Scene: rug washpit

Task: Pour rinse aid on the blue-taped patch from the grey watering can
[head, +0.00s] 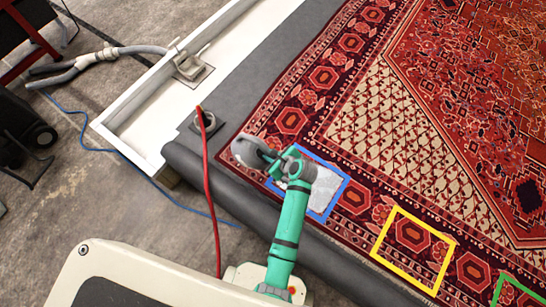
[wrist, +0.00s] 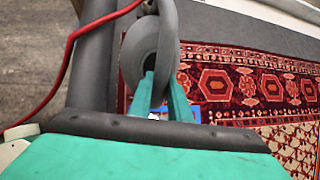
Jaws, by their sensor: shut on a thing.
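The grey watering can (head: 246,151) is in my gripper (head: 272,160), above the rug's border at the upper left of the blue-taped patch. In the wrist view the can (wrist: 150,45) fills the top middle, with the green fingers of my gripper (wrist: 160,90) closed on its grey handle. I cannot tell the can's tilt or see its spout clearly. The blue-taped patch (head: 341,198) is a blue outline on the rug; a pale whitish area (head: 322,194) covers much of its inside. My arm hides its left part. A bit of blue tape shows in the wrist view (wrist: 214,113).
A yellow-taped patch (head: 407,268) and a green-taped patch (head: 505,283) lie on the red rug (head: 480,100) to the right. A red hose (head: 209,190) runs by the pit's edge. A white channel (head: 185,85) lies behind, with a grey hose (head: 90,60) beyond.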

